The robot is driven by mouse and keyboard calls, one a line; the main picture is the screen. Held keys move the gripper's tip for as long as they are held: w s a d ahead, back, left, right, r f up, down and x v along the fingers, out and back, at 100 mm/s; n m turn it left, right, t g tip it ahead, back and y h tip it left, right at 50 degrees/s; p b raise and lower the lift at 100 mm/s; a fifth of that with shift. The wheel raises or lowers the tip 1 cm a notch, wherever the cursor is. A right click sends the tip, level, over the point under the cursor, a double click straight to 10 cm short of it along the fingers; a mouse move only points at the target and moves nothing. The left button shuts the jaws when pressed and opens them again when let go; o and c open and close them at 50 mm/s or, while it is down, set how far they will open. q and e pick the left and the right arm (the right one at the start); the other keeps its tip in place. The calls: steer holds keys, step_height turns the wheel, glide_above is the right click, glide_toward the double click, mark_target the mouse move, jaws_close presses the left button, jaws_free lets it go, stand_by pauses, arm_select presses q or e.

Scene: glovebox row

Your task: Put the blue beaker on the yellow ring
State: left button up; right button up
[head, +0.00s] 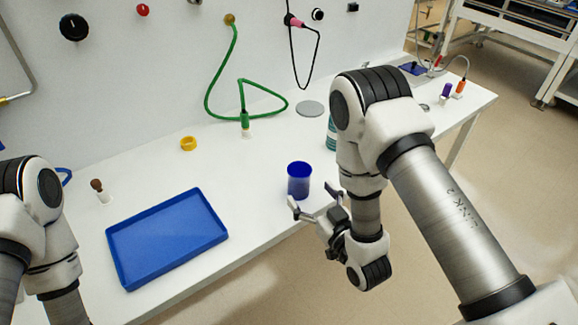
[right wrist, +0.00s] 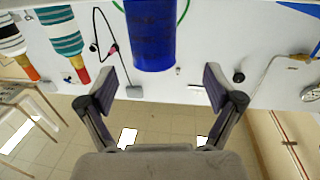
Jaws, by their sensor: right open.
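The blue beaker (head: 299,180) stands upright near the front edge of the white table. The yellow ring (head: 188,143) lies farther back and to the left, with nothing on it. My right gripper (head: 314,198) is open and empty at the table's front edge, just in front of the beaker. In the right wrist view the beaker (right wrist: 150,35) shows ahead of the spread fingers of the gripper (right wrist: 160,85), roughly between them and apart from both. My left arm enters at the left edge of the head view, but its gripper is out of sight.
A blue tray (head: 165,238) lies front left, with a small brown-topped item (head: 100,190) behind it. A green cable (head: 245,120) hangs down to the table near a grey disc (head: 310,108). A teal bottle (head: 331,133) is partly hidden by my right arm. Table between beaker and ring is clear.

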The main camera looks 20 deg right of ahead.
mark_target(306, 180)
steer(key=shift+w+a+r, duration=0.1)
steer(key=shift+w+r, duration=0.05)
steer(key=shift+r, duration=0.5)
steer(key=shift+w+d+r+p, duration=0.3)
steer(key=shift+w+d+p, duration=0.1)
steer(key=shift+w, duration=0.1)
steer(key=x, duration=0.2)
steer(key=p+x, duration=0.1)
steer(key=x, duration=0.1)
steer(key=f+x, duration=0.1)
steer(key=x, duration=0.1)
steer(key=shift+a+p, duration=0.1)
steer(key=shift+p, duration=0.3)
steer(key=shift+c, duration=0.3)
arm_select(q)
steer(key=r, duration=0.2)
steer(key=s+r, duration=0.1)
steer(key=shift+d+r, duration=0.2)
steer(key=shift+d, duration=0.15)
arm_select(e)
steer(key=c, duration=1.1)
arm_select(q)
steer(key=shift+r, duration=0.1)
arm_select(e)
steer(key=shift+o, duration=0.2)
steer(key=shift+r, duration=0.1)
